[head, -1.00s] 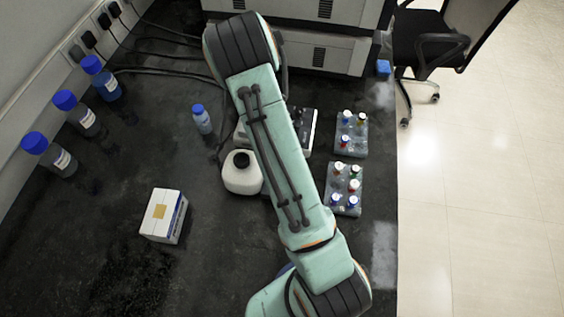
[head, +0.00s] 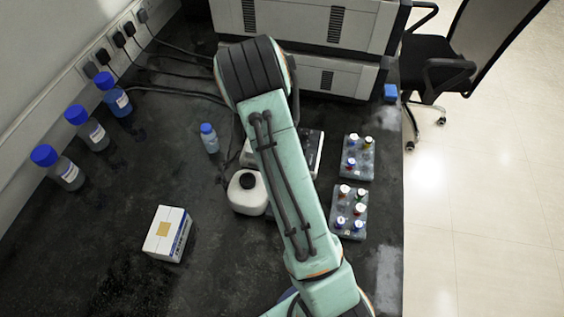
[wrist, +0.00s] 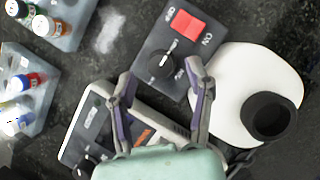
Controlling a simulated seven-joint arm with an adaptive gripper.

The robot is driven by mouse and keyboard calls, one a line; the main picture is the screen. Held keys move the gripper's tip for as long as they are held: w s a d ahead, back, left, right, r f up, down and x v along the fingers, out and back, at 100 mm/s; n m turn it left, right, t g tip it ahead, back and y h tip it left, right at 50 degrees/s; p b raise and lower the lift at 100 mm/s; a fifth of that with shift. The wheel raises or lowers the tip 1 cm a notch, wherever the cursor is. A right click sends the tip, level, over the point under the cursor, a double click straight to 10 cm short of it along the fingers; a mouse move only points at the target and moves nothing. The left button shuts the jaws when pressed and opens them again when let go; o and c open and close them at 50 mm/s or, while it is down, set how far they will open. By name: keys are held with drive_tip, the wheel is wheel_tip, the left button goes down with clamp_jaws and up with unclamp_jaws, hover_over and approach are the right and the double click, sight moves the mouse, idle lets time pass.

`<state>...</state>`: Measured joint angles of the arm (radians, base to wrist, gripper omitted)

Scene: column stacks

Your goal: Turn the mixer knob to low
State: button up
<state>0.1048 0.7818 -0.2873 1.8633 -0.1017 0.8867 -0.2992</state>
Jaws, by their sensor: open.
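A dark control panel (wrist: 152,40) in the wrist view carries a round black knob (wrist: 162,66) with a pale pointer line and a red rocker switch (wrist: 188,23) marked ON. Which unit is the mixer is not clear, but this knob lies between my fingertips in the picture. My gripper (wrist: 160,72) is open, with one finger on each side of the knob's near side. Contact with the knob cannot be told. In the head view my arm hides the gripper and the knob; only part of the equipment (head: 316,152) shows beside it.
A white jug with a black cap (wrist: 232,88) stands close to the right finger; it also shows in the head view (head: 246,204). A second device (wrist: 75,140) lies under the left finger. Vial racks (head: 348,226) stand right of my arm, and a white box (head: 167,234) left.

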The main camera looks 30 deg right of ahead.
drive_tip(key=v, duration=1)
drive_tip(key=shift+a+r, duration=0.1)
